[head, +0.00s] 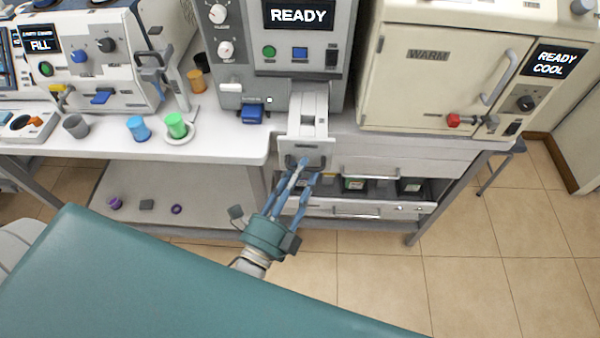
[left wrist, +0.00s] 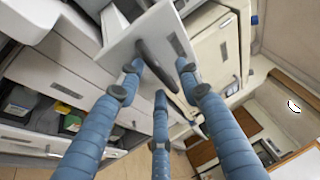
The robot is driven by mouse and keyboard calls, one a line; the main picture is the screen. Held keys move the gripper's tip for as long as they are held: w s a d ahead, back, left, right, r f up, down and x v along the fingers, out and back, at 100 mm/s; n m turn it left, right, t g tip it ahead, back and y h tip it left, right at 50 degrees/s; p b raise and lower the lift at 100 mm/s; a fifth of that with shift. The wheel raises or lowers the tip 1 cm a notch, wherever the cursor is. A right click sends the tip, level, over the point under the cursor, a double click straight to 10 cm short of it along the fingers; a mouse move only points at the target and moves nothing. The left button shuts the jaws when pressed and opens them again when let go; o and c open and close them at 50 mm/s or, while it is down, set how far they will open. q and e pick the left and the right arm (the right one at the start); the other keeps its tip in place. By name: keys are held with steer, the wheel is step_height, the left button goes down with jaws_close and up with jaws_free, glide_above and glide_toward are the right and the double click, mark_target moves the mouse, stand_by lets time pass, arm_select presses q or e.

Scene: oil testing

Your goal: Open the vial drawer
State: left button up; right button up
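A small white drawer front (head: 304,147) with a dark loop handle sits at the base of the grey machine showing READY, and no label on it is readable. A pale block-like part (head: 309,112) lies between it and the machine. My left gripper (head: 300,172) is at the handle, its blue fingers pointing at it. In the left wrist view the dark handle (left wrist: 157,66) passes between the spread fingertips (left wrist: 159,80), and the drawer front (left wrist: 165,28) fills the top middle. Gaps show between the fingers. Whether a finger touches the handle is unclear. My right gripper is not in view.
Under the bench, a drawer (head: 372,209) holds several bottles below a closed drawer (head: 375,167). A beige WARM cabinet (head: 432,85) stands right. Blue (head: 138,130) and green (head: 176,126) cups stand left on the bench. A teal surface (head: 130,285) fills the lower left.

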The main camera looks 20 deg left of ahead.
arm_select(q)
steer(key=s+a+f, duration=0.1)
steer(key=s+f, duration=0.1)
steer(key=s, duration=0.9)
steer(key=shift+s+a, duration=0.2)
steer(key=shift+s, duration=0.2)
steer(key=s+f+n+g, duration=0.2)
steer(key=f+n+g, duration=0.1)
steer(key=f, duration=1)
steer(key=s+f+n+g+b, duration=0.1)
steer(key=s+f+n+g, duration=0.25)
steer(key=f, duration=0.95)
steer(key=s+f+n+g, duration=0.2)
steer(key=f+n+g, duration=0.2)
steer(key=f, duration=0.9)
steer(key=s+a+f+n+g+y, duration=0.1)
steer(key=s+a+f+n+g, duration=0.2)
steer(key=s+f, duration=0.4)
steer(key=s+a+f+n+g+y+b, duration=0.1)
steer(key=s+a+f+n+g, duration=0.3)
steer(key=s+f, duration=0.4)
steer(key=shift+s+a+f+g, duration=0.15)
steer(key=shift+s+a+g, duration=0.35)
steer(key=shift+s, duration=0.6)
